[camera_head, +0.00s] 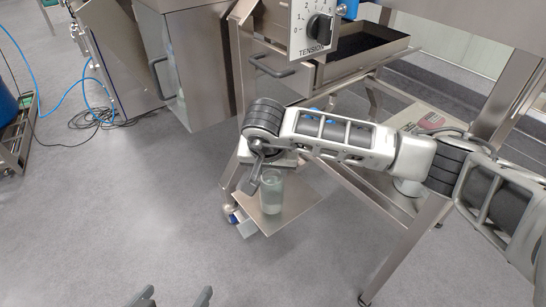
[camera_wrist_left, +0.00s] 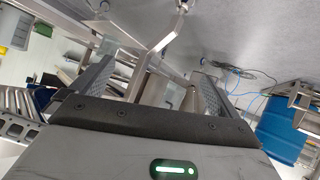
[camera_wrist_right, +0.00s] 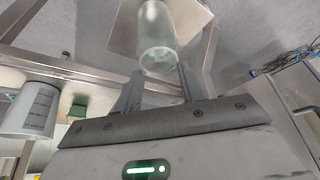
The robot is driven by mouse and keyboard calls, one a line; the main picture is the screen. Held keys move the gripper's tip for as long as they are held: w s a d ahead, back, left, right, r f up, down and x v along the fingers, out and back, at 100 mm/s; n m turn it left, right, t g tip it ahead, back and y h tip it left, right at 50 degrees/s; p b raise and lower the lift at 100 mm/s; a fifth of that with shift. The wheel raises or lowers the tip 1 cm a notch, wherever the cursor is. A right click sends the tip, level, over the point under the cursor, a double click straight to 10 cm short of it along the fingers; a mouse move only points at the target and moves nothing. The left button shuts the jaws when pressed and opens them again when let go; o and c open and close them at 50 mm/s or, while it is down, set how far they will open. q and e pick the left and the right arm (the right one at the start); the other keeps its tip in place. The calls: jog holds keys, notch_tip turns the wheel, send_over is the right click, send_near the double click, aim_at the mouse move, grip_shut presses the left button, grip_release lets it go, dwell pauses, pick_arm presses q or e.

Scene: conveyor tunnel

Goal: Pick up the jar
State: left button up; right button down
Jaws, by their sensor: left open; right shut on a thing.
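A clear glass jar (camera_head: 271,192) shows at the end of my right arm, in front of a small square metal shelf (camera_head: 298,206). I cannot tell whether it touches the shelf. In the right wrist view the jar (camera_wrist_right: 157,35) sits between the fingers of my right gripper (camera_wrist_right: 160,84), which is shut on it. In the head view my right gripper (camera_head: 254,180) is partly hidden by its wrist. My left gripper (camera_head: 175,298) is open and empty at the bottom edge of the head view, far from the jar. Its spread fingers (camera_wrist_left: 151,80) also show in the left wrist view.
A metal machine frame with slanting legs (camera_head: 405,248) surrounds the shelf on the right. A tension dial panel (camera_head: 312,28) and a metal tray (camera_head: 365,55) are above. A steel cabinet (camera_head: 200,70) stands to the left. The grey floor at lower left is clear.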

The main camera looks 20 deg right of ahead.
jog(key=s+a+p, duration=0.1)
jog(key=s+a, duration=0.5)
jog(key=s, duration=0.7)
